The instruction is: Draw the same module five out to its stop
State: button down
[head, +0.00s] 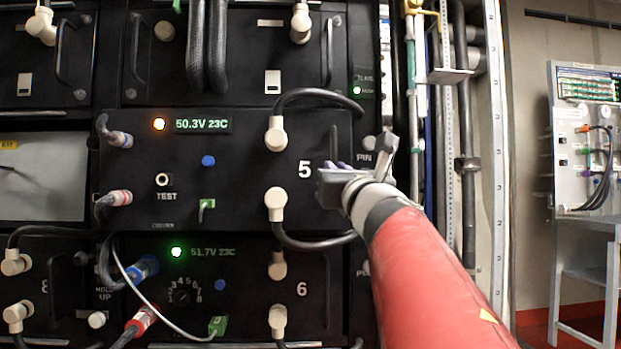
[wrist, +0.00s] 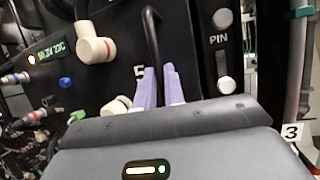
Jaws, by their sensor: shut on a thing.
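Module five (head: 240,160) is a black panel with a white 5, an orange light and a green display reading 50.3V 23C. Its dark upright handle (head: 333,140) is at its right edge. My gripper (head: 335,172) is shut on this handle, its jaws hiding the lower part. In the wrist view, the pale purple fingers (wrist: 161,87) close around the black handle (wrist: 151,38), right of the partly covered 5. A PIN label (head: 365,157) sits right of the module. I cannot tell how far the module stands out from the rack.
Cream elbow connectors (head: 275,133) with black cables and banded plugs (head: 118,198) stick out from module five's face. Module six (head: 230,285) is below, with more cables. Pipes (head: 468,130) run up the rack's right side. A bench with a panel (head: 585,150) stands far right.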

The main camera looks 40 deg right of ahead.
jog(key=s+a, duration=0.1)
jog(key=s, duration=0.1)
jog(key=s+a+r, duration=0.1)
jog(key=s+a, duration=0.1)
jog(key=shift+a+r, duration=0.1)
jog(key=shift+r, duration=0.1)
jog(key=shift+y, duration=0.3)
jog(key=c, duration=1.5)
grip_release()
jog(key=shift+w+f, duration=0.1)
jog(key=shift+f, duration=0.1)
